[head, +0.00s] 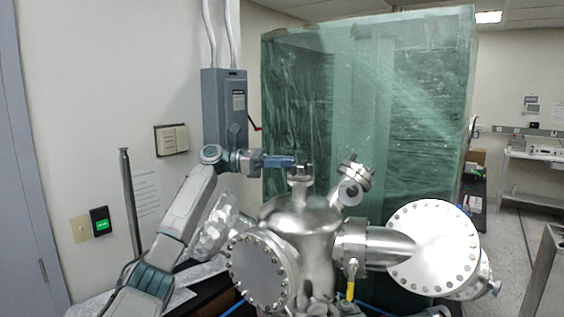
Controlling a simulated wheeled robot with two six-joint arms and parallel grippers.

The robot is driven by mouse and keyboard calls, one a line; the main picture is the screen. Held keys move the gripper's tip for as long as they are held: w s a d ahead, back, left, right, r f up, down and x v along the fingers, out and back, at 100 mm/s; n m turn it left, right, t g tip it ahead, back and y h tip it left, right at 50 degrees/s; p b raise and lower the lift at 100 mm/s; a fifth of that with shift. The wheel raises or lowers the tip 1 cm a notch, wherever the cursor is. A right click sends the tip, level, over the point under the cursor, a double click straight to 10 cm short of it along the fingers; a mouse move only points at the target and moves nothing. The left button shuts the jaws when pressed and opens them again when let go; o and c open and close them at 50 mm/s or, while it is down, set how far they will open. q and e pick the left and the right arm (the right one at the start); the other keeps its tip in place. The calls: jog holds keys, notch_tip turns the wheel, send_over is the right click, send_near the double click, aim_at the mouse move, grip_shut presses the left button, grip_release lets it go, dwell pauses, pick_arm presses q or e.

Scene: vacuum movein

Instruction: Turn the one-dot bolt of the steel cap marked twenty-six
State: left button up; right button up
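A steel vacuum chamber (302,222) stands in the middle with several bolted caps. A small cap (301,178) tops the upright port, with dark bolts standing on it. A second small cap (356,176) sits on a tilted port to its right. Large round caps with bolts around their rims face me at the left (262,272) and right (433,247). The number twenty-six and the dot marks are too small to read. My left gripper (290,161) points right, its blue end beside the upright port's bolts; contact and finger opening cannot be told. My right gripper is out of view.
A tall crate wrapped in green film (365,100) stands close behind the chamber. A grey electrical box (224,105) is on the left wall. A yellow-handled valve (351,280) hangs below the right port. A metal bench (535,175) stands far right beyond open floor.

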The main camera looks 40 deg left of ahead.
pick_arm(q)
grip_shut()
jog(key=shift+f, duration=0.1)
jog(key=shift+s+d+f+n+t+y+b, duration=0.1)
jog(key=shift+n+t+y+b, duration=0.25)
jog(key=shift+b, duration=0.25)
jog(key=shift+s+d+f+n+t+y+b, duration=0.1)
jog(key=shift+n+t+y+b, duration=0.2)
jog(key=shift+b, duration=0.3)
jog(key=shift+s+d+r+n+t+y+b, duration=0.1)
jog(key=shift+n+t+y+b, duration=0.85)
jog(key=shift+t+y, duration=0.15)
jog(key=shift+s+d+r+n+t+y, duration=0.15)
jog(key=shift+n+t+y, duration=0.4)
jog(key=shift+y, duration=0.3)
jog(key=shift+w+d+n+t+y, duration=0.1)
jog(key=shift+n+t+y, duration=0.3)
jog(key=shift+n+y, duration=0.35)
jog(key=shift+y, duration=0.25)
jog(key=shift+o, duration=2.4)
grip_release()
